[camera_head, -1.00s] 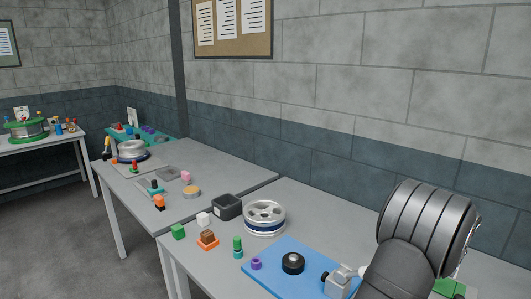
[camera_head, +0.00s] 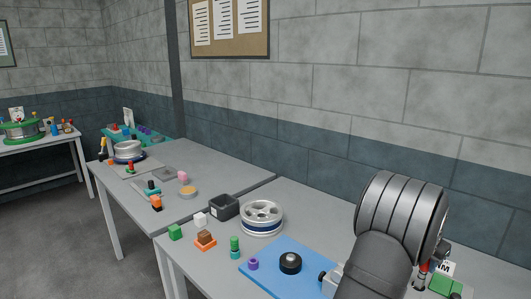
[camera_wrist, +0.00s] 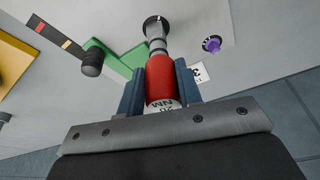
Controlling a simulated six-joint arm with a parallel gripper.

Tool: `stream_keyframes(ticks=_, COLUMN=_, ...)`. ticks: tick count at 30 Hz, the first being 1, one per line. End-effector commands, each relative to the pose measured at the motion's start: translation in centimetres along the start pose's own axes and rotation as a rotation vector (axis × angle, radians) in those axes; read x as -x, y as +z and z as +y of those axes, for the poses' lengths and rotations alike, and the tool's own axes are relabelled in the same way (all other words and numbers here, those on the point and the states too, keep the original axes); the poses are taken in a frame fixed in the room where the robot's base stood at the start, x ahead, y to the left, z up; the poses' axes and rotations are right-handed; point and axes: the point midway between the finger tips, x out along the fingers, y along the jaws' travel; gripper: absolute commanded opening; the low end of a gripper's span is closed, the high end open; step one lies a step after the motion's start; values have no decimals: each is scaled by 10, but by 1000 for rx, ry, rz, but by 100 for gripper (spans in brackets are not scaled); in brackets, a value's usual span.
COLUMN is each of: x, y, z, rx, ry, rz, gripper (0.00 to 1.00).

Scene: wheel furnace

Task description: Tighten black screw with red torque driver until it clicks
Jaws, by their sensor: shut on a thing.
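My gripper (camera_wrist: 160,88) is shut on the red torque driver (camera_wrist: 161,72) in the wrist view, with one blue finger on each side of its red body. In the head view a bit of the red driver (camera_head: 422,275) shows right of my arm, which hides most of the gripper.
In the wrist view a green piece (camera_wrist: 112,60), a black-headed tool (camera_wrist: 92,62) and a purple knob (camera_wrist: 212,44) lie near the driver. In the head view a blue mat (camera_head: 275,283), a silver wheel (camera_head: 262,216) and a dark box (camera_head: 225,207) stand left of my arm.

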Motion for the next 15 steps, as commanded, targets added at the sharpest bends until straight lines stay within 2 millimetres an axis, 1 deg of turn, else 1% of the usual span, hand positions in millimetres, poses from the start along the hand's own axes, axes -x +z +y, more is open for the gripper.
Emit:
stream_keyframes(ticks=6, x=-1, y=0, z=-1, rx=-106, ry=33, rz=0, gripper=0)
stream_keyframes(ticks=13, x=-1, y=0, z=-1, rx=-118, ry=36, rz=0, gripper=0)
stream_keyframes(ticks=14, x=-1, y=0, z=-1, rx=-118, ry=36, rz=0, gripper=35)
stream_keyframes(ticks=15, x=-1, y=0, z=-1, rx=-117, ry=36, rz=0, gripper=43)
